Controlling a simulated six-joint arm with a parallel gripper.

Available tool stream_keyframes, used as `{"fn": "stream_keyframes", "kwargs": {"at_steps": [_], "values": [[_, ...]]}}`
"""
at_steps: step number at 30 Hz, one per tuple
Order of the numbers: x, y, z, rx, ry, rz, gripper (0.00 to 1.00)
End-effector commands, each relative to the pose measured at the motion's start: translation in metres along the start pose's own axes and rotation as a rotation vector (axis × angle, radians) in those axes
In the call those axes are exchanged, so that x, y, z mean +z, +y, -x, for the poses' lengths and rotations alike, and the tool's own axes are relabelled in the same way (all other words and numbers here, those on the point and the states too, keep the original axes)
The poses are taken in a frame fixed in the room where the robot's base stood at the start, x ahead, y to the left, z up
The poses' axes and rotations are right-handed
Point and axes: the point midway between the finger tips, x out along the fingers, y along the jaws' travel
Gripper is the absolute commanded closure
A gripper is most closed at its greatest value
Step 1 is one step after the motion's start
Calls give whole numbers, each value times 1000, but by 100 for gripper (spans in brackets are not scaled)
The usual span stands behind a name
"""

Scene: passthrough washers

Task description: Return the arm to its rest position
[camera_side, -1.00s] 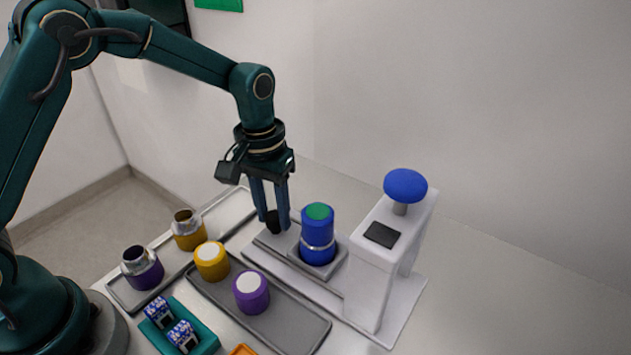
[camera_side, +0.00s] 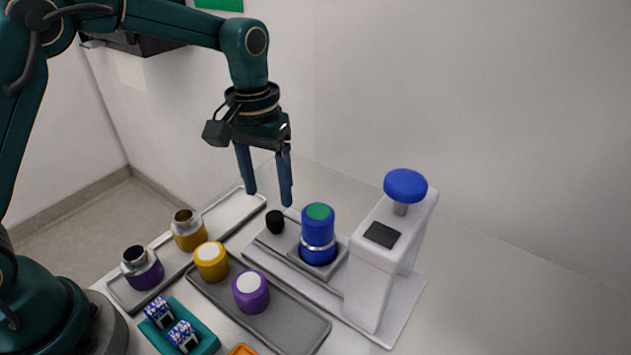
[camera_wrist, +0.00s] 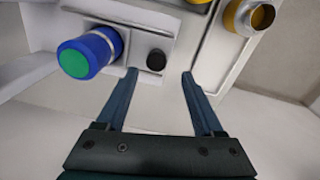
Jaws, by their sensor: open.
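My gripper (camera_side: 269,200) is open and empty, pointing down above the back end of the press base. Its two fingers are spread apart, and they also show in the wrist view (camera_wrist: 159,75). Below them a small black knob (camera_side: 275,221) stands on the slide plate, apart from the fingers; it also shows in the wrist view (camera_wrist: 156,60). A blue cylinder with a green top (camera_side: 318,235) stands upright in the square holder beside the knob. In the wrist view the blue cylinder (camera_wrist: 92,52) is left of the fingers.
A white press (camera_side: 372,275) with a blue button (camera_side: 405,185) stands at right. A grey tray (camera_side: 290,330) holds yellow (camera_side: 211,262) and purple (camera_side: 251,293) capped cylinders. Metal-necked yellow (camera_side: 189,231) and purple (camera_side: 142,269) ones stand on a pale tray. A teal holder (camera_side: 207,336) is in front.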

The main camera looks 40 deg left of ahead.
Motion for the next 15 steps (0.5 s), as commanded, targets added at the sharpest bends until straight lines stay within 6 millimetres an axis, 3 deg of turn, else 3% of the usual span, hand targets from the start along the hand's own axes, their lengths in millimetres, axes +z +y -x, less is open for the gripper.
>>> {"fn": "stream_keyframes", "kwargs": {"at_steps": [8, 11, 15], "values": [[-2, 0, 7, 5, 20, 2, 31], [-4, -1, 27, 18, 73, 6, 31], [8, -7, 64, 35, 161, 12, 31]]}}
